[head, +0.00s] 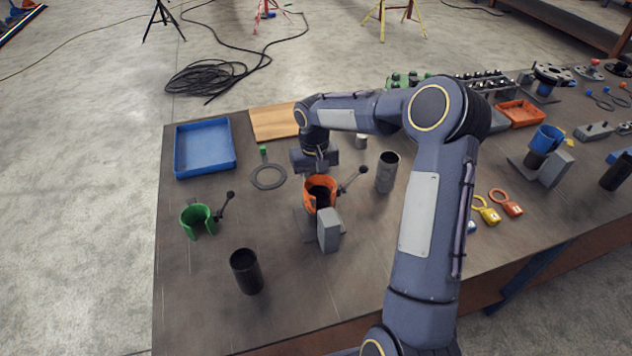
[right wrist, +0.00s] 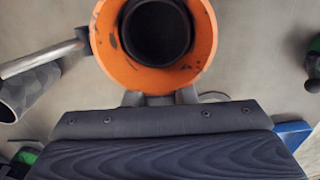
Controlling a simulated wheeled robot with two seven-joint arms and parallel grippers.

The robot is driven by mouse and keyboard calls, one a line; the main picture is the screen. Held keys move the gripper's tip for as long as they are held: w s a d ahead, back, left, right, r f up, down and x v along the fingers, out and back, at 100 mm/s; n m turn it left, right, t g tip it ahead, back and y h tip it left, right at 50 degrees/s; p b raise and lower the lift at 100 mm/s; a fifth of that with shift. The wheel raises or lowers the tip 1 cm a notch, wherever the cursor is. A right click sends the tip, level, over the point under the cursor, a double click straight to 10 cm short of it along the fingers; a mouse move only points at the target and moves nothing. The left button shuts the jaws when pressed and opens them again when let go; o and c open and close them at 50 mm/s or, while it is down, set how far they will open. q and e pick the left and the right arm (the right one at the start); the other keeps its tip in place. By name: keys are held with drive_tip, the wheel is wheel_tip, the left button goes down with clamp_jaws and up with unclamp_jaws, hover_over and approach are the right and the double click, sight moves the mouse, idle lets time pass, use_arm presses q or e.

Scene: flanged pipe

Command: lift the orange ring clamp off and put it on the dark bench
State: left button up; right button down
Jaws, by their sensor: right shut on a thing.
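The orange ring clamp (head: 311,196) is around a dark upright pipe (head: 321,193) on the bench, with its lever and black knob pointing right. In the right wrist view the orange ring (right wrist: 110,50) encircles the dark pipe mouth (right wrist: 157,32). My right gripper (head: 318,172) reaches down from above and is shut on the clamp's rim; its fingertips (right wrist: 159,98) show at the ring's edge. The head view partly hides the grip behind the gripper body. The dark bench (head: 200,300) spans the scene. My left gripper is not in view.
A grey block (head: 328,230) stands just in front of the clamp. A green clamp (head: 197,220), a black cylinder (head: 246,271), a blue tray (head: 205,148) and a flat grey ring (head: 268,177) lie to the left. A dark grey cylinder (head: 387,172) stands to the right. The bench's front left is bare.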

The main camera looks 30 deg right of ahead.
sight(314, 172)
drive_tip(key=shift+r, duration=0.45)
wheel_tip(314, 172, up, 2)
drive_tip(key=shift+r, duration=0.1)
drive_tip(key=s+d+r+b, duration=0.4)
drive_tip(key=s+r, duration=0.6)
drive_tip(key=s, duration=0.3)
drive_tip(key=shift+s, duration=0.2)
drive_tip(key=shift+d, duration=0.15)
wheel_tip(314, 172, up, 5)
drive_tip(key=p, duration=0.4)
